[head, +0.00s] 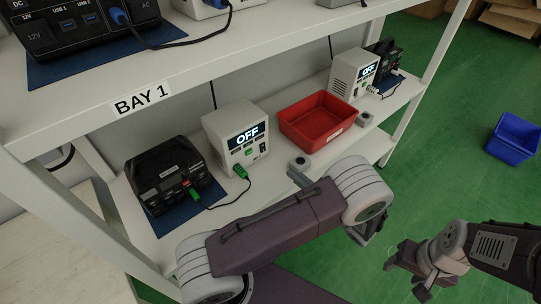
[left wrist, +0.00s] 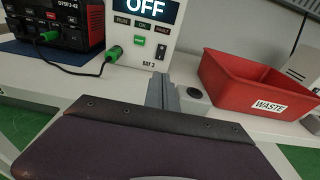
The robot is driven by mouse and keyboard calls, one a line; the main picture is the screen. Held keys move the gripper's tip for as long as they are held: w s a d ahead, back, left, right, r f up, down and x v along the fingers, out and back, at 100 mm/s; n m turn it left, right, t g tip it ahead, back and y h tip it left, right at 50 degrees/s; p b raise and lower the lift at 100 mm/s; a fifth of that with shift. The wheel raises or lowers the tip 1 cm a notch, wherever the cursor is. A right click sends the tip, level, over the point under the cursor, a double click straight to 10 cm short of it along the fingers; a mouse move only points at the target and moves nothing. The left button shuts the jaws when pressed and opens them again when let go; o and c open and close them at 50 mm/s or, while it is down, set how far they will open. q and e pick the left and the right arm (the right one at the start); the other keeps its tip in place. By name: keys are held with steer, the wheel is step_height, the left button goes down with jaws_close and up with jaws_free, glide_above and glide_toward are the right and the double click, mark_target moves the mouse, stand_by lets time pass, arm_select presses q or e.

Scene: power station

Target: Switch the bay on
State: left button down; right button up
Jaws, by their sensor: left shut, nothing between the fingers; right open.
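A white supply box (head: 236,135) with an "OFF" screen stands on the lower shelf; its RUN, OK and FAULT fields and a dark switch (left wrist: 161,51) show in the left wrist view. A black unit (head: 168,172) on a blue mat is joined to it by a cable with a green plug (head: 241,172). A round dark button (head: 300,161) on a grey base is in front of it; it also shows in the left wrist view (left wrist: 195,93). My left gripper (left wrist: 163,88) is shut and empty, just left of the button, partly hidden in the head view. My right gripper (head: 404,276) is open off the shelf.
A red waste bin (head: 317,120) stands right of the box. Further right are a second "OFF" box (head: 353,75), another button (head: 365,118) and a black unit (head: 384,55). The upper shelf (head: 200,62), labelled BAY 1, overhangs. A blue bin (head: 514,139) is on the green floor.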

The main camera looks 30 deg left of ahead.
mark_target(264, 151)
arm_select(q)
steer(key=b+x, duration=0.1)
steer(key=x, duration=1.1)
steer(key=shift+s+a, duration=0.1)
steer(key=shift+a, duration=0.15)
steer(key=shift+a, duration=0.15)
steer(key=v, duration=0.9)
steer(key=shift+p, duration=0.4)
